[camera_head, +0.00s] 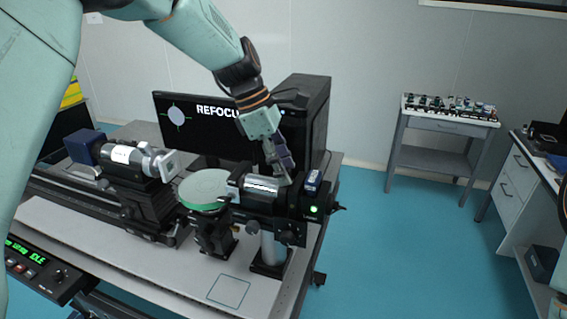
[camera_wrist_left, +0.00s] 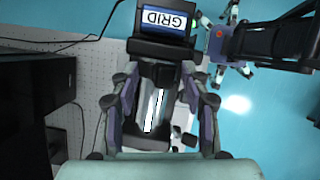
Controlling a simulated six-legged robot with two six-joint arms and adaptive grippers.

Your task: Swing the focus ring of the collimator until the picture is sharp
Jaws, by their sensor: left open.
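The collimator (camera_head: 263,188), a black body with a bright silver barrel, sits on a post at the right end of the optical table. Its end box reads GRID in the left wrist view (camera_wrist_left: 164,19). My left gripper (camera_head: 279,164) is above the barrel, pointing down. In the left wrist view its open fingers (camera_wrist_left: 160,92) lie either side of the silver barrel (camera_wrist_left: 157,108); contact cannot be told. The focus ring cannot be clearly made out. The monitor (camera_head: 180,137) behind shows a round picture and text beginning REFOCU, partly covered by my arm. My right gripper is not in view.
A green-topped round stage (camera_head: 204,188) stands left of the collimator, then a second silver-and-black barrel unit (camera_head: 135,158) on the rail. A black computer case (camera_head: 304,108) stands close behind my gripper. A control box (camera_head: 38,271) reads IDLE.

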